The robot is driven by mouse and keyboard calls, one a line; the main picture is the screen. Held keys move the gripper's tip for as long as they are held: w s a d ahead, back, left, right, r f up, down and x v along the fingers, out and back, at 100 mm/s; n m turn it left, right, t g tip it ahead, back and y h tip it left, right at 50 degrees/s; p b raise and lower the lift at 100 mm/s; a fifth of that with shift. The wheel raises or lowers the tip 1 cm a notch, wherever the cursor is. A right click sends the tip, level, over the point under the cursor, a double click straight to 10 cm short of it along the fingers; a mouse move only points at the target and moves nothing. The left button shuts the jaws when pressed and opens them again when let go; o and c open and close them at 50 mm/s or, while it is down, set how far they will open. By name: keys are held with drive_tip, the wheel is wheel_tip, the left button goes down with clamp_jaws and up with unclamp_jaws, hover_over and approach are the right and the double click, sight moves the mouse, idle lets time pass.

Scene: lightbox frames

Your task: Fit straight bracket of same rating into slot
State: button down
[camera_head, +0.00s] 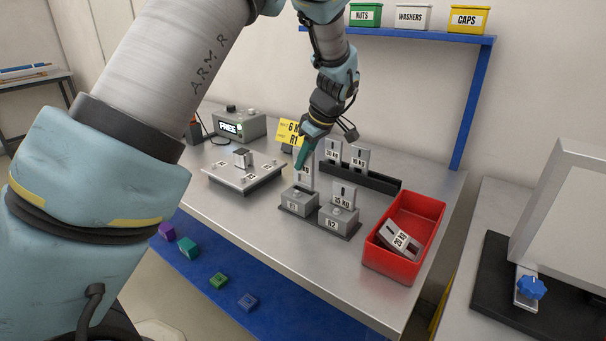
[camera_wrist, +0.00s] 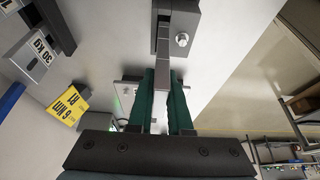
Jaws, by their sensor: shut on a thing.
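My gripper (camera_head: 301,163) is over the left holder block R1 (camera_head: 294,202), with its teal fingers pointing down. It is shut on a grey straight bracket (camera_head: 305,180), whose rating I cannot read. In the wrist view the bracket (camera_wrist: 163,70) is edge-on between the fingers (camera_wrist: 163,95), and its far end meets a block with a bolt (camera_wrist: 182,40). I cannot tell how deep it sits in the slot. The right block R2 (camera_head: 335,219) holds an upright 15 KG bracket (camera_head: 344,194). A bent 20 KG bracket (camera_head: 401,240) lies in the red bin (camera_head: 431,206).
A dark rack (camera_head: 381,182) behind holds two upright brackets, one marked 30 KG (camera_head: 333,150), the other (camera_head: 359,157) apparently 10 KG. A yellow R1 note (camera_head: 289,132), a FREE display box (camera_head: 239,124) and a grey plate fixture (camera_head: 242,176) stand left. The table front is clear.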

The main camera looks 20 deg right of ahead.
sight(305, 174)
drive_tip(key=shift+f+p, duration=0.6)
drive_tip(key=shift+f, duration=2.1)
drive_tip(key=shift+f, duration=0.2)
drive_tip(key=c, duration=0.8)
unclamp_jaws()
drive_tip(key=shift+c, duration=0.2)
drive_tip(key=shift+r, duration=0.1)
drive_tip(key=b+v, duration=0.3)
drive_tip(key=v, duration=0.9)
drive_tip(key=shift+r, duration=0.1)
drive_tip(key=w+a+f+m+g, duration=0.2)
drive_tip(key=w+a, duration=0.1)
drive_tip(key=a, duration=1)
drive_tip(key=s+a+f+m, duration=0.1)
drive_tip(key=s+a, duration=0.2)
drive_tip(key=a, duration=0.5)
drive_tip(key=s+a+f+m+h, duration=0.1)
drive_tip(key=s+a+m, duration=0.1)
drive_tip(key=a, duration=0.7)
drive_tip(key=s+a+f+m+h, duration=0.1)
drive_tip(key=s+a+m, duration=0.1)
drive_tip(key=s+a, duration=0.3)
drive_tip(key=a, duration=0.3)
drive_tip(key=shift+a+f, duration=0.35)
drive_tip(key=shift+a, duration=0.05)
